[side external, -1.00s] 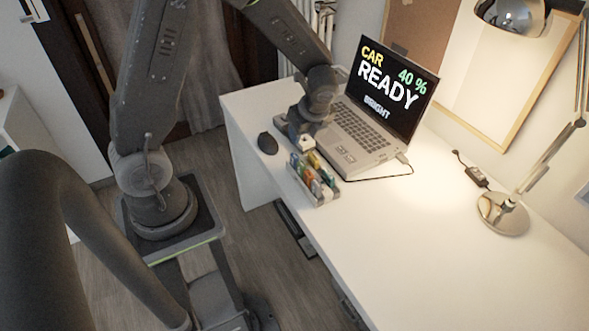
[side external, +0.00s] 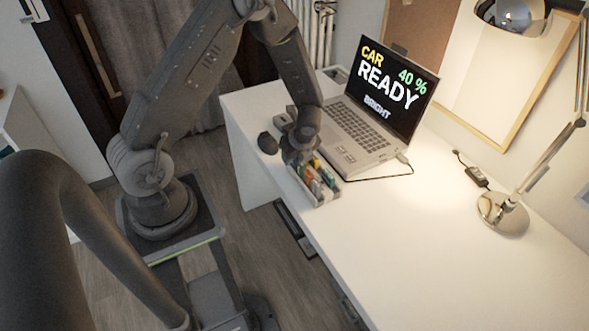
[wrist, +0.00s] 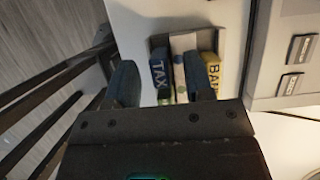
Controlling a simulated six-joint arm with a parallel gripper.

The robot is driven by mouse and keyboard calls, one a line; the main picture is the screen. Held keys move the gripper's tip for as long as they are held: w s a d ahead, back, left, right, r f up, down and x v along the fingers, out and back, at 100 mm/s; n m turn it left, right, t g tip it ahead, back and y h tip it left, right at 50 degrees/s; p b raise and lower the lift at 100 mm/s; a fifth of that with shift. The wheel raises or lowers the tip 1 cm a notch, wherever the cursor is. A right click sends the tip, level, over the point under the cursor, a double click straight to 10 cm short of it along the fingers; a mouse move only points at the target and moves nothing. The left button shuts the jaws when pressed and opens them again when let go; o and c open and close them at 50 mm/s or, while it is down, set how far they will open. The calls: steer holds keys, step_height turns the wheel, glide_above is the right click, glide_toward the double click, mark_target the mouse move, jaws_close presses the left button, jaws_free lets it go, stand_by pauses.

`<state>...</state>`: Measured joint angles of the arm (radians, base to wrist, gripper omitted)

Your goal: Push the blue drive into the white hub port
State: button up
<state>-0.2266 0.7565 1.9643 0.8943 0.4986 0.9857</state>
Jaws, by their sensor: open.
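A yellow drive marked BAR (wrist: 211,66) is just right of the right finger, and pale items stand between the two drives. The tray (wrist: 229,42) is partly hidden by the gripper. I cannot clearly make out the white hub or its port.
An open laptop (side external: 362,135) stands right of the gripper, its screen reading CAR READY, 40 % and BRIGHT. A cable runs from its side towards the tray. A lamp (side external: 503,213) stands at right. The front desk (side external: 430,260) is clear.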

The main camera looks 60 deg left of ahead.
steer(key=shift+a+f, duration=0.2)
steer(key=shift+f, duration=0.25)
jaws_close()
